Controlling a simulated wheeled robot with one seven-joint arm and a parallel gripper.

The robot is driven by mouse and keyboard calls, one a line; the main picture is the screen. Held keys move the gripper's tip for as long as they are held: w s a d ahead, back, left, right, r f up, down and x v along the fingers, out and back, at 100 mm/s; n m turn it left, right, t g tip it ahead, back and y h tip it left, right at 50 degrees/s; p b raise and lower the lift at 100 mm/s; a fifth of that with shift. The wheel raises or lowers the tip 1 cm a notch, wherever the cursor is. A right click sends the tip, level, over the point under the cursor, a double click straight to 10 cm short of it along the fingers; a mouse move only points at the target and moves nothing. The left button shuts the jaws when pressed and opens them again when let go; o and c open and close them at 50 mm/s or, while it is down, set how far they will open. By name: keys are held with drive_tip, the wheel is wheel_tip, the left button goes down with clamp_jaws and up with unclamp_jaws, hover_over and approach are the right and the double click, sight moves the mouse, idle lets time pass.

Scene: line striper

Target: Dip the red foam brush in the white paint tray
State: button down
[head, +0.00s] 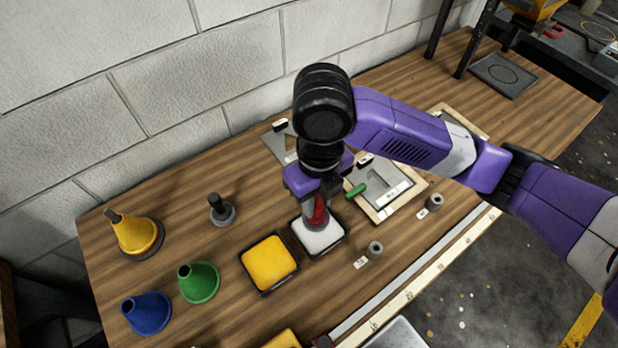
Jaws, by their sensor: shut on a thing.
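The white paint tray (325,241) is a small dark-rimmed square tray with a white surface, near the middle of the wooden table. My gripper (315,205) points down above it and is shut on the red foam brush (318,214). The brush is upright, with its lower end over the tray's back left part. It looks to be at or very close to the white surface, but I cannot tell whether it touches. My gripper hides the upper part of the brush.
A yellow paint tray (269,262) sits just left of the white one. Yellow (139,236), green (199,283) and blue (147,312) cones stand at the left. A framed stencil (392,190) with a green handle lies at the right. A small grey cylinder (375,250) stands nearby.

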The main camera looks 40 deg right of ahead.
sight(318, 213)
drive_tip(key=shift+s, duration=0.3)
drive_tip(key=shift+f, duration=0.2)
drive_tip(key=shift+f+b, duration=1.35)
drive_tip(key=shift+f, duration=0.45)
drive_tip(key=shift+f+b, duration=0.4)
drive_tip(key=shift+b, duration=0.4)
drive_tip(key=shift+r, duration=0.15)
drive_tip(key=shift+r+p, duration=1.6)
drive_tip(key=shift+r, duration=0.6)
drive_tip(key=shift+f, duration=0.1)
